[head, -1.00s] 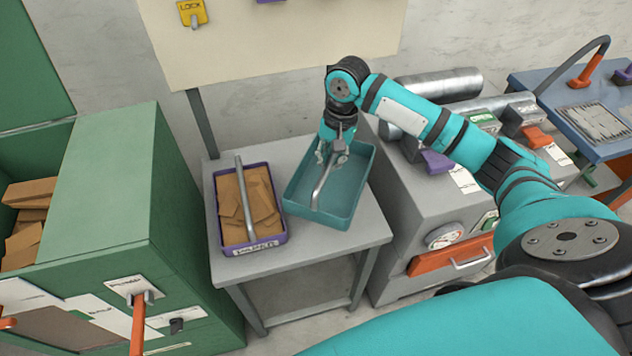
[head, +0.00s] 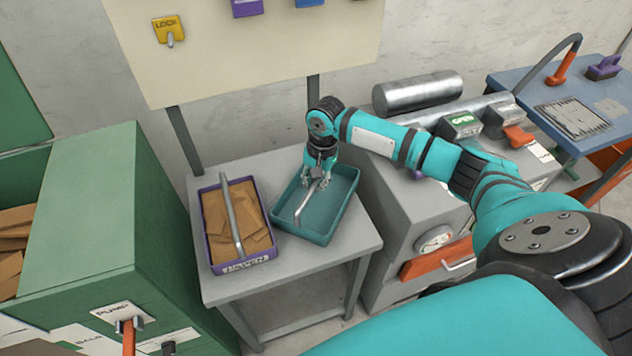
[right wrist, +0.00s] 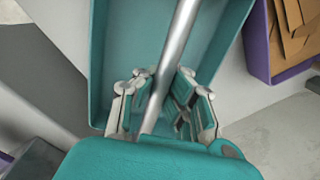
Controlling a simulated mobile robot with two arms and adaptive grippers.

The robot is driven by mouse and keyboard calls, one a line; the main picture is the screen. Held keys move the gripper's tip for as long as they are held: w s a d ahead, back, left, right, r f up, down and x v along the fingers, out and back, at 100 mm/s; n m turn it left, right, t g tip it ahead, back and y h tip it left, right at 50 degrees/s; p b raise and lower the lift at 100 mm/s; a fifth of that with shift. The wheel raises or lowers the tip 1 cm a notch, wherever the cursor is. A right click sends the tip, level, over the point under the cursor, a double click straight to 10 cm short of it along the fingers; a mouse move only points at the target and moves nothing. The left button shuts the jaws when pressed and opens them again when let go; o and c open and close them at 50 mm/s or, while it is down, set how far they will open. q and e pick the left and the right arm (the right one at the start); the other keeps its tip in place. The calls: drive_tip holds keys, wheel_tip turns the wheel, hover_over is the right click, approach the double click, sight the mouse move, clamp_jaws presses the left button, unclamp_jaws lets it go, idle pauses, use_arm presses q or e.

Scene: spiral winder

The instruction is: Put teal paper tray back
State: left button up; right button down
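The teal paper tray (head: 342,215) sits on the grey side table, turned at an angle beside the purple tray. Its inside looks empty, with a metal bar handle (head: 305,207) running over it. My right gripper (head: 318,184) is down over the handle, near the tray's far end. In the right wrist view, the gripper's fingers (right wrist: 167,78) straddle the bar (right wrist: 173,60), one on each side. They look close to it, but I cannot tell whether they press on it. The tray also shows there (right wrist: 125,40). My left gripper is not in view.
A purple tray (head: 210,245) of brown pieces stands close on the left of the table (head: 290,255). A green cabinet (head: 90,215) is further left. A grey machine (head: 400,210) stands right of the table, with a blue bench (head: 550,85) beyond.

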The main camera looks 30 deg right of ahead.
drive_tip(key=c, duration=1.5)
unclamp_jaws()
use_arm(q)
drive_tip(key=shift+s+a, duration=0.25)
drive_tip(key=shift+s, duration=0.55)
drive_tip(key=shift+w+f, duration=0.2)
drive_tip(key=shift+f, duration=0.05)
use_arm(e)
drive_tip(key=r, duration=0.8)
drive_tip(key=d+r, duration=0.1)
drive_tip(key=r, duration=0.3)
drive_tip(key=shift+s, duration=0.25)
